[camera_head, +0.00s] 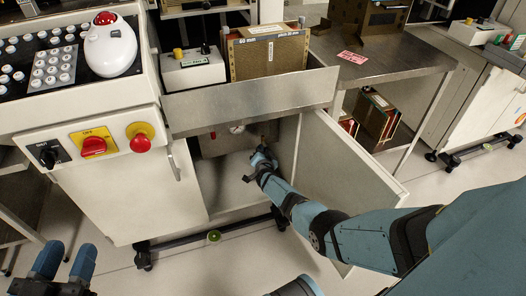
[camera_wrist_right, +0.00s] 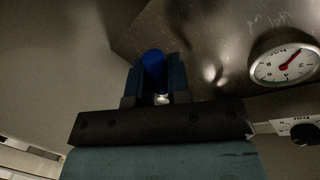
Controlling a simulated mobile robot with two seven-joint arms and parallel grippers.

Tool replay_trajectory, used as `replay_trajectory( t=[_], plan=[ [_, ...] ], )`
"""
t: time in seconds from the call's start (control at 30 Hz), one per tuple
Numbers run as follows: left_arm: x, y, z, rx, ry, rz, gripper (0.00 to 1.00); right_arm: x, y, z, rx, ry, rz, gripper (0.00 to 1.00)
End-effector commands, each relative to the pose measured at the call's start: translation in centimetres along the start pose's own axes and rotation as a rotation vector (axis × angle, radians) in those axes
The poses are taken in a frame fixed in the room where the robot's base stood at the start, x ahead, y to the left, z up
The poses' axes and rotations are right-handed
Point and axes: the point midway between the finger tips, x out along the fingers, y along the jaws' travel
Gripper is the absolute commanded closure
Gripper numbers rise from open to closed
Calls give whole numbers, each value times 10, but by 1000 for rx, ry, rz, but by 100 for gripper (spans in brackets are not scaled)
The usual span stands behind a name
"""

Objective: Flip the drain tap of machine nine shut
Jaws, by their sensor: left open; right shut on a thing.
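The drain tap's blue handle (camera_wrist_right: 154,62) sits between the fingers of my right gripper (camera_wrist_right: 157,78) in the right wrist view. The gripper is shut on it. The tap's body is mostly hidden behind the fingers. In the head view my right gripper (camera_head: 262,160) reaches inside the open lower cabinet of the machine (camera_head: 125,200), near its metal tank (camera_head: 215,142). The tap itself is too small to tell there. No machine number is readable. My left gripper (camera_head: 65,262) is open and empty at the lower left, in front of the machine and apart from it.
A round gauge (camera_wrist_right: 286,65) with a red needle is beside the tap. A red switch (camera_head: 94,146) and red emergency button (camera_head: 140,140) are on the front panel. A steel table (camera_head: 400,55) stands behind the door.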

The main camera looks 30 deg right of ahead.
Motion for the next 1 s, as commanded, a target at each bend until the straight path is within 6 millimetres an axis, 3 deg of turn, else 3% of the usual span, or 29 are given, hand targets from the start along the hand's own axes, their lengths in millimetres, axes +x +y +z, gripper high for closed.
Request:
replay_trajectory(
  t=[0.57,0.6,0.67,1.0],
  plan=[
    [0,0,-1,-4,0,-1,57,0,-1,0,36,-9,0,100],
    [0,0,-1,-4,0,-1,57,0,-1,0,36,-9,0,74],
    [0,0,-1,-4,0,-1,57,0,-1,0,35,-9,0,60],
    [1,0,-2,-5,1,-1,57,-1,-1,0,35,-9,1,57]
  ],
)
